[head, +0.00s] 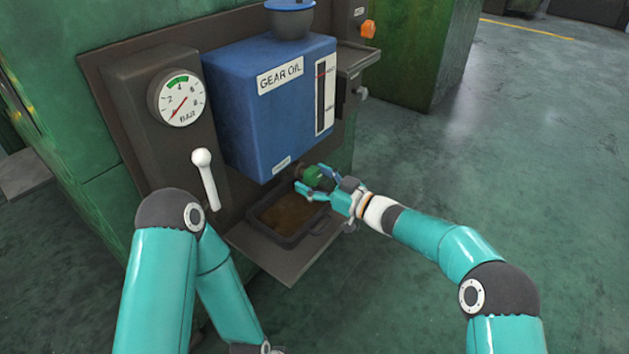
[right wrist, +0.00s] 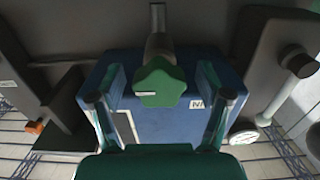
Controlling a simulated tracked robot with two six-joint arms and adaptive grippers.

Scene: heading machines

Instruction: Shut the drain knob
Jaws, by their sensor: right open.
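The green drain knob (head: 312,176) sits under the blue gear oil tank (head: 235,130), at its lower right. In the right wrist view the knob (right wrist: 160,84) is a star-shaped green grip on a grey stem, with a white mark on its face. My right gripper (head: 312,183) is at the knob, and its fingers are open on both sides of it. In the right wrist view the fingers (right wrist: 163,100) stand apart from the knob with gaps left and right. My left gripper is out of the head view; only my left arm shows.
A dark tray (head: 322,228) with brown oil stands on a ledge below the knob. A pressure gauge (head: 177,97) and a white-handled lever (head: 206,180) are left of the tank. An orange knob (head: 369,29) is at upper right. The floor at right is clear.

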